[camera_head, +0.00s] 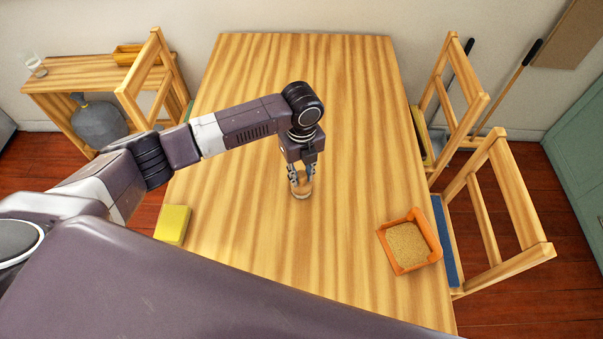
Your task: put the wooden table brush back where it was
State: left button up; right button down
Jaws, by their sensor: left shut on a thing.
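My left gripper (301,182) points down over the middle of the table and is shut on a small, round, light-wood thing, which I take to be the wooden table brush (302,194). The fingers hide much of it, and its bristles cannot be made out. It is at or just above the tabletop (330,80); I cannot tell whether it touches. My right gripper is not in view.
An orange box (389,255) with grainy tan contents lies on the table's right side. A yellow block (173,224) is at the left edge. Wooden chairs (510,190) stand at the right. A side table (75,72) holds a glass (35,66). The tabletop's far half is clear.

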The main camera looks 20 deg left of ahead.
pick_arm(q)
jog(key=shift+f, duration=0.1)
jog(key=o, duration=1)
notch_tip(320, 180, up, 12)
jog(key=shift+r+b, duration=0.15)
jog(key=shift+b, duration=0.5)
